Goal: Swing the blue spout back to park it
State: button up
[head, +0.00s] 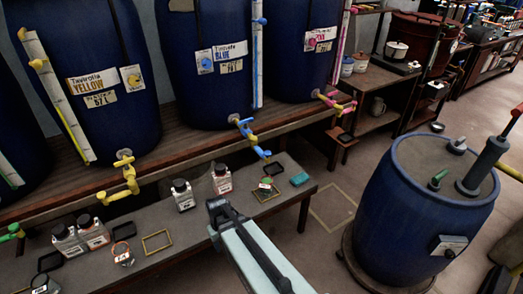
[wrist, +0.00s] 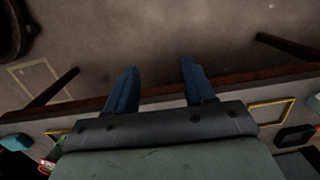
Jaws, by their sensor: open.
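The blue spout (head: 246,130) comes off the foot of the vat labelled BLUE (head: 205,85). It has a blue body, a yellowish middle piece and a blue tip that slants down to the right, over the back of the low bench. My gripper (head: 216,206) is over the front part of the bench, below and left of the spout in the head view, and apart from it. In the wrist view my gripper (wrist: 157,72) shows two blue fingers spread apart with nothing between them. The spout does not show in the wrist view.
The low bench (head: 200,228) carries several black-capped bottles, small black trays and yellow frames. A yellow spout (head: 125,175) is at left and a pink spout (head: 335,103) at right. A large blue drum (head: 415,220) stands at right; floor (head: 318,185) between is open.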

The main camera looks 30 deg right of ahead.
jog(key=w+d+r, duration=0.5)
jog(key=w+r, duration=0.1)
jog(key=w, duration=0.4)
jog(key=t+y, duration=0.1)
jog(key=y, duration=0.1)
send_near(261, 151)
jog(key=f, duration=0.3)
jog(key=a+f, duration=0.1)
jog(key=f, duration=0.5)
jog(key=shift+a, duration=0.25)
grip_shut()
